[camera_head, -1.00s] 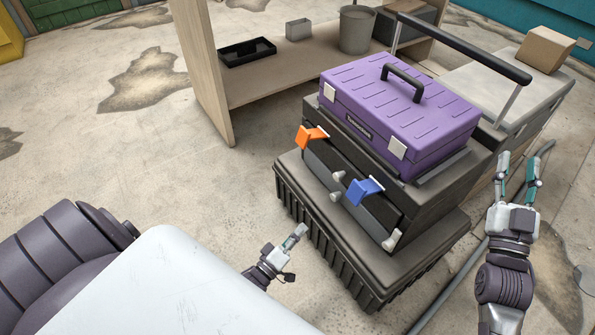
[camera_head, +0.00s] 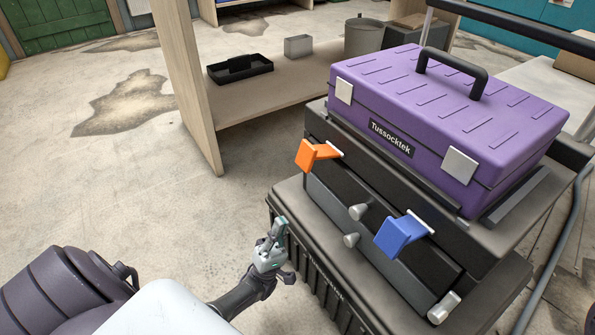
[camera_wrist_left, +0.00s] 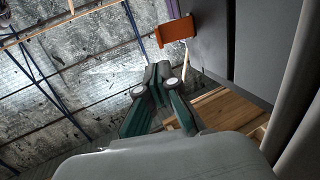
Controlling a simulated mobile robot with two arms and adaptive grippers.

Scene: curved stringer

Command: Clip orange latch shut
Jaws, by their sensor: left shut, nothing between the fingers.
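The orange latch (camera_head: 312,155) sits at the upper left corner of the front of the black toolbox (camera_head: 375,180). It stands out from the front face, swung open. It also shows in the left wrist view (camera_wrist_left: 176,31), above and beyond the fingers. My left gripper (camera_head: 277,226) is below and a little left of the orange latch, apart from it, pointing up. Its fingers are shut and empty, and they show in the left wrist view (camera_wrist_left: 158,75). A blue latch (camera_head: 402,236) on the same front also sticks out. My right gripper is out of view.
A purple toolbox (camera_head: 450,110) with a black handle lies on top of the black one. A ribbed dark case (camera_head: 290,260) is underneath. A wooden shelf (camera_head: 180,80) with a black tray (camera_head: 240,69) stands behind. Floor at left is clear.

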